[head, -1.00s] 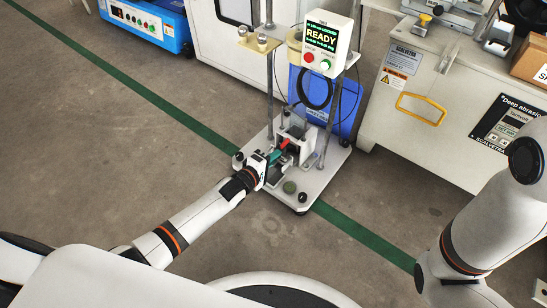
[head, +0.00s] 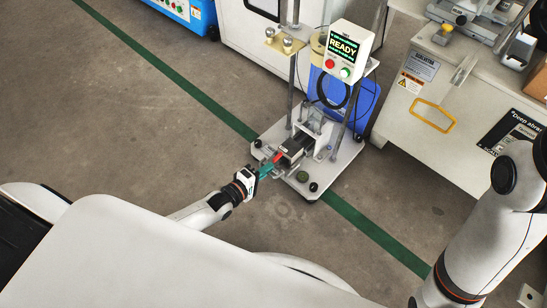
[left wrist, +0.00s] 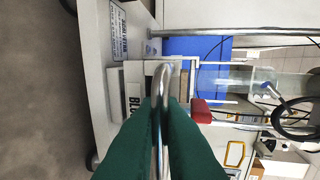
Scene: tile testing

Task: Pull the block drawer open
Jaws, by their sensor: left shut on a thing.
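The block drawer (head: 296,150) stands out from the grey housing at the foot of the test stand, and its dark inside shows from above. My left gripper (head: 270,168), with green fingers, is at the drawer's front. In the left wrist view its fingers (left wrist: 163,103) are shut on the bent metal drawer handle (left wrist: 160,78). The drawer front behind the handle carries a label (left wrist: 134,100) reading "BLO", partly hidden by the fingers. A red part (head: 279,157) lies beside the handle; it also shows in the left wrist view (left wrist: 201,111). My right gripper is out of view.
The stand's white base plate (head: 340,169) has dark round feet or knobs. Above it a control box (head: 345,50) shows READY, with a red and a green button. A blue bin (head: 352,95) stands behind. A cabinet with a yellow handle (head: 433,115) is at right. Floor at left is clear.

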